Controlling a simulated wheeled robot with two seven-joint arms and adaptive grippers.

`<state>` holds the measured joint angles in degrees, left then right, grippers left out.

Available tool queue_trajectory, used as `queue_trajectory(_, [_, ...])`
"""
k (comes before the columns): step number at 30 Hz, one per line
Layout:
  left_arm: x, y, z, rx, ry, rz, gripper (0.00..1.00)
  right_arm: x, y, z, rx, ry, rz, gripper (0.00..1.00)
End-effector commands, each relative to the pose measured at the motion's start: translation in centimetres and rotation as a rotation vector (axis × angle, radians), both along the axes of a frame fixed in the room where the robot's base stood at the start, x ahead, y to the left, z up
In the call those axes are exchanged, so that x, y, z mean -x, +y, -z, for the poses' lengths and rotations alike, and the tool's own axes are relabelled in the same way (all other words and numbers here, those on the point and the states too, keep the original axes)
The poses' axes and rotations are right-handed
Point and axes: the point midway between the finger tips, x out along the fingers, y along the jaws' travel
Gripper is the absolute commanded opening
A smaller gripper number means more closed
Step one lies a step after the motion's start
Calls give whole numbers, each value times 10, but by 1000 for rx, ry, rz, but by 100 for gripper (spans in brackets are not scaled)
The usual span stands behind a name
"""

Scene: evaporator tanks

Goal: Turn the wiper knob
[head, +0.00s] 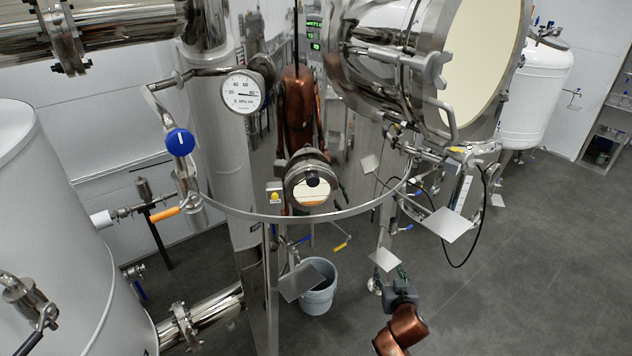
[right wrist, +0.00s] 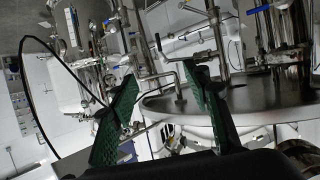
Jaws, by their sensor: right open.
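The wiper knob (head: 312,179) looks like the small black knob on the round sight glass (head: 310,196) low on the front of the shiny steel tank. My right gripper (head: 402,274) is in the lower middle of the head view, below and to the right of the knob and well apart from it. In the right wrist view my right gripper (right wrist: 158,105) shows two green-padded fingers spread wide with nothing between them. The knob cannot be made out in that view. My left gripper is not in view.
A pressure gauge (head: 241,92) and a blue-handled valve (head: 180,142) are left of the sight glass. A large open round hatch (head: 480,65) juts out at upper right. A grey bucket (head: 318,288) stands below the tank. The floor at right is clear.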

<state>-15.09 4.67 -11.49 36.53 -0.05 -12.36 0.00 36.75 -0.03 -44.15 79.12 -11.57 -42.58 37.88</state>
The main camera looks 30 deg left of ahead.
Motion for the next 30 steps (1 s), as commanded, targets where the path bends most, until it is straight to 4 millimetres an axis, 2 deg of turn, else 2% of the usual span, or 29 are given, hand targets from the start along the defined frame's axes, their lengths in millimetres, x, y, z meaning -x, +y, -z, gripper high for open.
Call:
queue_trajectory(1, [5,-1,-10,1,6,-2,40,7,32,-64,-21,-62,-39,44])
queue_trajectory(2, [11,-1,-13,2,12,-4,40,14,49,-94,-33,-92,-58,44])
queue_trajectory(3, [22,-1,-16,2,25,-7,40,25,69,-133,-50,-131,-82,44])
queue_trajectory(6, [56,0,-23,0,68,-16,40,61,111,-216,-88,-215,-142,44])
queue_trajectory(9, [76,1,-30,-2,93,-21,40,98,141,-277,-119,-282,-192,44])
queue_trajectory(12, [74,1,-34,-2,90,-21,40,128,160,-315,-140,-324,-229,44])
queue_trajectory(15, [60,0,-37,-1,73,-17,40,146,170,-334,-152,-348,-250,44])
queue_trajectory(18, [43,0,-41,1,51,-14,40,149,176,-340,-157,-354,-256,44])
queue_trajectory(24, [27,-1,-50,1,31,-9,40,130,193,-340,-155,-355,-256,44])
queue_trajectory(30, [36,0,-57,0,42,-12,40,110,212,-341,-156,-355,-256,44])
